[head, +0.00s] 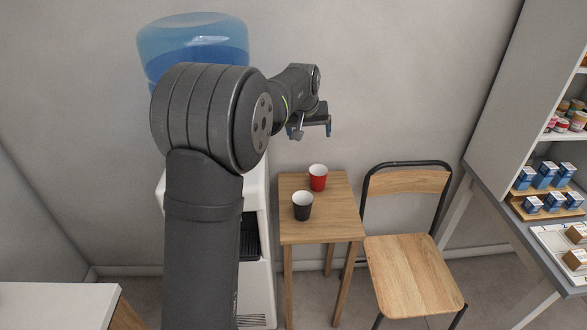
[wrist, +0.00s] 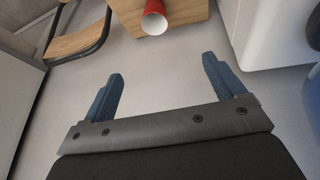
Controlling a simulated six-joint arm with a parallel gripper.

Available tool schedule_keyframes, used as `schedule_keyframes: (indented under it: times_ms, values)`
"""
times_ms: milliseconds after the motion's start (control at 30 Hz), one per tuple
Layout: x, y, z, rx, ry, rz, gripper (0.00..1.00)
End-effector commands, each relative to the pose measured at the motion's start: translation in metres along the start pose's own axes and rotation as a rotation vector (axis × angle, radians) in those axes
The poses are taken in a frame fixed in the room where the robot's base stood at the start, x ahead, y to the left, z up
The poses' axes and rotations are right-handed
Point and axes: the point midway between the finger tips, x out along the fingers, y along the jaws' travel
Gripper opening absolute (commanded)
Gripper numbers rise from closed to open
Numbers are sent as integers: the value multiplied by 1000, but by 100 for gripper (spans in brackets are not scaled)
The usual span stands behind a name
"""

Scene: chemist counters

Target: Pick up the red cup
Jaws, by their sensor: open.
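The red cup (head: 318,178) stands upright on the small wooden table (head: 322,228), towards its back edge, and has a white inside. In the wrist view the red cup (wrist: 155,17) shows at the top, beyond my fingertips and cut by the picture's edge. A black cup (head: 302,206) stands upright on the table in front of it, a little to the left. My gripper (head: 312,128) is above the table's back part, higher than the cups and apart from them. In the wrist view my gripper (wrist: 160,72) has its two blue fingers wide apart with nothing between them.
A wooden chair (head: 410,275) stands right of the table. A water dispenser (head: 195,45) with a blue bottle is at the left, partly behind my arm. Shelves with small boxes (head: 545,175) stand at the far right. A white counter (head: 55,305) is at the lower left.

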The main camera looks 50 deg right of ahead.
Motion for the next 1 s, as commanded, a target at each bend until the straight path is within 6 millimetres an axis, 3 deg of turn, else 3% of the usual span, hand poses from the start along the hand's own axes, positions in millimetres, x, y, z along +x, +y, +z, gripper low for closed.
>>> schedule_keyframes:
  times_ms: [33, 100, 200, 367, 800, 1000]
  values:
    - [25, 6, 6, 31, 13, -18, 87]
    - [51, 12, 10, 73, 45, -38, 87]
    - [76, 18, 14, 119, 80, -54, 87]
    - [98, 21, 15, 143, 100, -59, 87]
    - [179, 17, 6, 140, 99, -59, 87]
    - [202, 16, 4, 140, 99, -58, 87]
